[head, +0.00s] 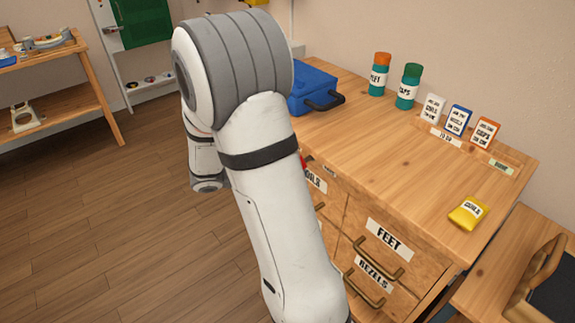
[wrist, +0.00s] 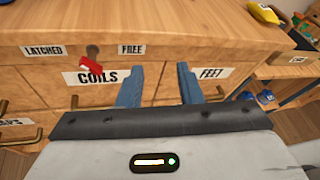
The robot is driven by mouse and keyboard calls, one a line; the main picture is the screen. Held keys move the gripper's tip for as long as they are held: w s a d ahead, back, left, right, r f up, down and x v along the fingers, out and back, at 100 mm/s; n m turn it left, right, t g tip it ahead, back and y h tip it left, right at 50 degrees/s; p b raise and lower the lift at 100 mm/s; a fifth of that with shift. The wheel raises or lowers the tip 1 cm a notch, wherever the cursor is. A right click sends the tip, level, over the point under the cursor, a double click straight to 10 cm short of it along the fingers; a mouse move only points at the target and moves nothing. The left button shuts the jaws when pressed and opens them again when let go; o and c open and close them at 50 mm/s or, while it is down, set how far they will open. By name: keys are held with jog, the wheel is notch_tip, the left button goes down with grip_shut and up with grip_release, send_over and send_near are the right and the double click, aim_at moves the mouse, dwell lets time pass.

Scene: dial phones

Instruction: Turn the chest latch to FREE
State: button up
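The chest latch (wrist: 91,66) shows in the wrist view as a red piece below a brownish metal part, on the chest front above the COILS label. A bit of red shows beside my arm in the head view (head: 303,161). My gripper (wrist: 160,69) is open and empty, its blue fingers apart, right of the latch and facing the drawers. My arm hides the gripper in the head view.
The wooden chest (head: 345,125) has drawers with protruding handles, including the FEET drawer (head: 386,240). On top are a blue case (head: 313,88), two jars, several small cards and a yellow packet (head: 467,213). Open floor (head: 90,220) lies to the left.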

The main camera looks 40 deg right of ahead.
jog(key=w+d+f+n+t+h+b, duration=0.2)
jog(key=w+f+n+t+h+b, duration=0.2)
jog(key=w+f+n, duration=0.45)
jog(key=d, duration=0.5)
jog(key=d+b, duration=0.1)
jog(key=d, duration=0.2)
jog(key=shift+w+f, duration=0.15)
jog(key=shift+f, duration=0.15)
jog(key=shift+c, duration=0.3)
